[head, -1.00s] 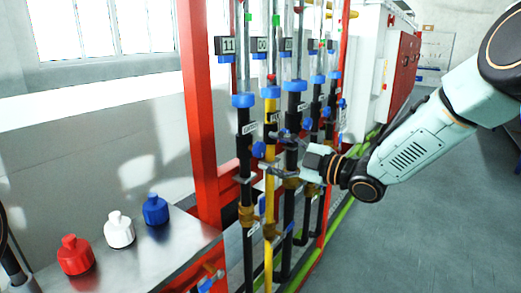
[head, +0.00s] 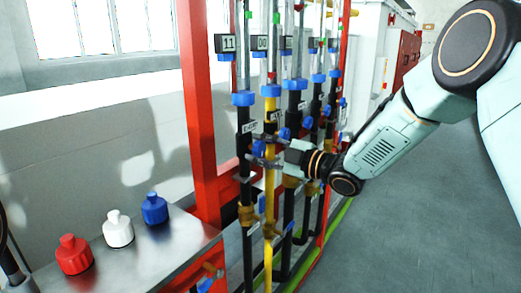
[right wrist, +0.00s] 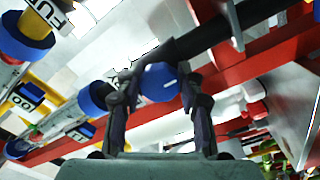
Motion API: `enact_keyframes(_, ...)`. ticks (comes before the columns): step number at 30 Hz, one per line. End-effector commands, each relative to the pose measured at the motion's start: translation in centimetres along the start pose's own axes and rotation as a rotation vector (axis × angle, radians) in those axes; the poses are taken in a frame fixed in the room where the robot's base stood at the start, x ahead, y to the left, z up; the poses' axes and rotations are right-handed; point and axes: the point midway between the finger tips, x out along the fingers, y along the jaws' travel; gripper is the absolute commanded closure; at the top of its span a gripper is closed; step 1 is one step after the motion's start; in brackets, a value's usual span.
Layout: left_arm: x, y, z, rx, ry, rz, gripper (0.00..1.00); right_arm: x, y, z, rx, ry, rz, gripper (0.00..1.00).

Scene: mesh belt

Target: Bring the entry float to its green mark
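The leftmost black pipe (head: 243,172) has a small white label (head: 249,127), too small to read fully. Above it stands a clear tube (head: 243,70) with a green mark (head: 248,15); I cannot clearly make out its float. A blue knob (head: 258,148) sits on this pipe's valve. My right gripper (head: 258,158) has a finger on each side of it. In the right wrist view the blue knob (right wrist: 160,82) fills the gap between the fingertips, with both apparently touching it. A label partly hidden there seems to end in "Y".
A yellow pipe (head: 269,190) and more black pipes with tubes stand close on the right. A red post (head: 197,100) stands left. A metal table (head: 165,252) holds red (head: 74,256), white (head: 118,230) and blue (head: 154,209) bottles. The floor (head: 440,200) at right is clear.

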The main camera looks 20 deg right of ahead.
Motion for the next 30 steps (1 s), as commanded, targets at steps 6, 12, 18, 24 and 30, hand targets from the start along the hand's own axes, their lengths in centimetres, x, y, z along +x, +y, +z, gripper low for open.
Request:
enact_keyframes(6, 0.0, 0.0, 0.0, 0.0, 0.0, 0.0, 1.0, 0.0, 0.1, 0.0, 0.0, 0.001, 0.001, 0.85)
enact_keyframes(12, 0.0, 0.0, 0.0, 0.0, 0.0, 0.0, 1.0, 0.0, 0.1, -0.1, 0.001, 0.002, 0.001, 0.94)
enact_keyframes(18, -0.4, 0.0, 0.0, 0.0, 0.0, 0.0, 1.0, 0.0, 0.2, -0.2, 0.04, 0.003, 0.001, 0.94)
enact_keyframes(24, -1.4, 0.0, 0.0, 0.0, 0.0, 0.0, 1.0, 0.0, 0.3, -0.2, 0.156, 0.004, 0.001, 0.94)
enact_keyframes(30, -2.6, 0.0, 0.0, 0.0, 0.0, 0.0, 1.0, 0.0, 0.3, -0.3, 0.326, 0.004, 0.001, 0.94)
